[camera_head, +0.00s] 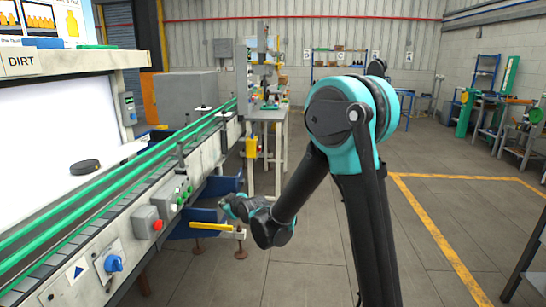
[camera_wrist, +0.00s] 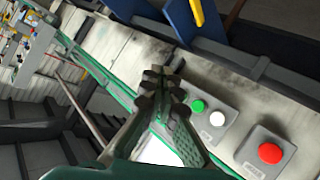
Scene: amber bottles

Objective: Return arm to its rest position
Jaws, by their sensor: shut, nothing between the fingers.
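My gripper (camera_head: 232,207) is at the end of my teal and black arm, which reaches down and to the left beside the conveyor. In the wrist view my gripper (camera_wrist: 162,75) has its two dark fingers together, with nothing between them.
The conveyor (camera_head: 106,186) with green rails runs along the left; a black round object (camera_head: 85,167) is beside it. A blue bracket with a yellow handle (camera_head: 210,226) sticks out below. A workbench (camera_head: 268,114) stands behind. The floor (camera_head: 460,215) on the right is open.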

